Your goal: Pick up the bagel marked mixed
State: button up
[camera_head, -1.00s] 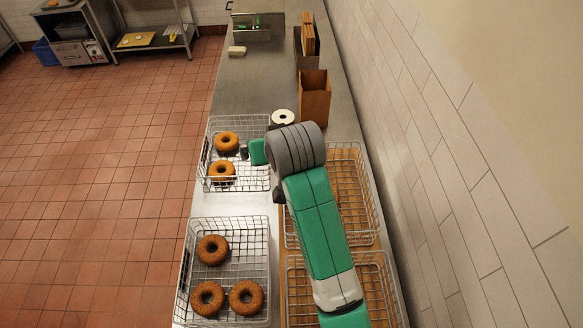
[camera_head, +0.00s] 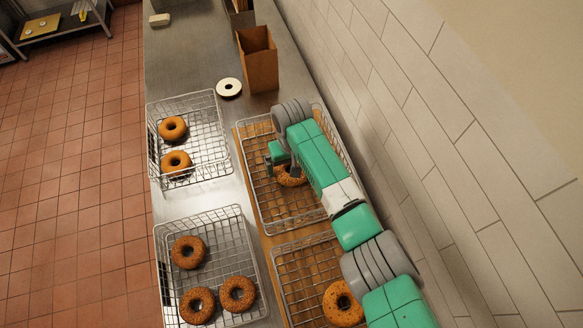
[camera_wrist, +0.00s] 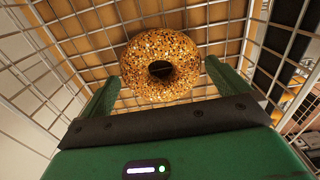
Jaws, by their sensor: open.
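A seed-covered bagel (camera_head: 290,178) lies in the back right wire basket (camera_head: 262,208), partly hidden by my arm. Its topping looks mixed, with light and dark seeds, in the wrist view (camera_wrist: 184,60). No written marking can be read. My gripper (camera_head: 276,160) is open and empty at this basket in the head view. In the wrist view my gripper (camera_wrist: 162,84) has its green fingers to either side of the bagel's near part. I cannot tell the remaining height between fingertips and bagel.
Another seeded bagel (camera_head: 342,304) is in the front right basket (camera_head: 285,268). A paper bag (camera_head: 258,62) and white ring (camera_head: 229,88) stand behind. The tiled wall (camera_head: 440,110) is close on the right.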

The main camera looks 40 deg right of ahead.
jog(key=shift+w+f, duration=0.1)
jog(key=shift+f, duration=0.8)
jog(key=c, duration=0.6)
jog(key=shift+c, duration=0.4)
jog(key=shift+r, duration=0.15)
